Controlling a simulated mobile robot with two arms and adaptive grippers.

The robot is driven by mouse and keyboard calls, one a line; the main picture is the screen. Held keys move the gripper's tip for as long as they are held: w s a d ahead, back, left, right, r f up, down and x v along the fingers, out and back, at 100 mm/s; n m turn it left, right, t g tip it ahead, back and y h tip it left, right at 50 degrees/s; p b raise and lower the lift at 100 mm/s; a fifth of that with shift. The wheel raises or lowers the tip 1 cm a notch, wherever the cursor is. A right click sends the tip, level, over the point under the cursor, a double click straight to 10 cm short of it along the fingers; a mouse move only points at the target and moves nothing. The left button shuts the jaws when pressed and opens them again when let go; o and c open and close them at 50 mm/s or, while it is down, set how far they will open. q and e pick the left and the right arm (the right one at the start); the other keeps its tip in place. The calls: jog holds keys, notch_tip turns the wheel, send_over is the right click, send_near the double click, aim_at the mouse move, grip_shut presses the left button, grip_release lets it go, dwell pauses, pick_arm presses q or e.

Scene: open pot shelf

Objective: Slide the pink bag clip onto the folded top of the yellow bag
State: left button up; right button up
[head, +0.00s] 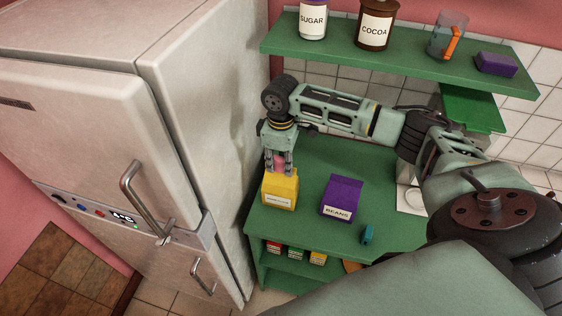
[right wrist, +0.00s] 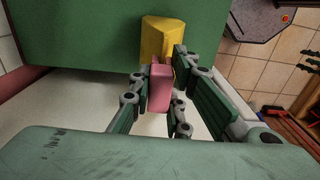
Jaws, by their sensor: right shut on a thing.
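The yellow bag (head: 280,191) stands at the left end of the green counter, next to the fridge. My right gripper (head: 279,166) points down just above its top and is shut on the pink bag clip (head: 280,161). In the right wrist view the pink clip (right wrist: 160,88) sits between the fingers (right wrist: 159,92), at the near end of the yellow bag (right wrist: 162,38). The clip overlaps the bag's top edge in the picture; I cannot tell whether it is around the fold. My left gripper is not in view.
A purple beans bag (head: 342,198) stands right of the yellow bag, with a small teal clip (head: 367,234) in front of it. The fridge (head: 190,130) rises close on the left. A green shelf (head: 400,55) with jars and a cup hangs above the counter.

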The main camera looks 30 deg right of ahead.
jog(key=o, duration=0.9)
notch_tip(320, 180, up, 12)
dwell(0.5)
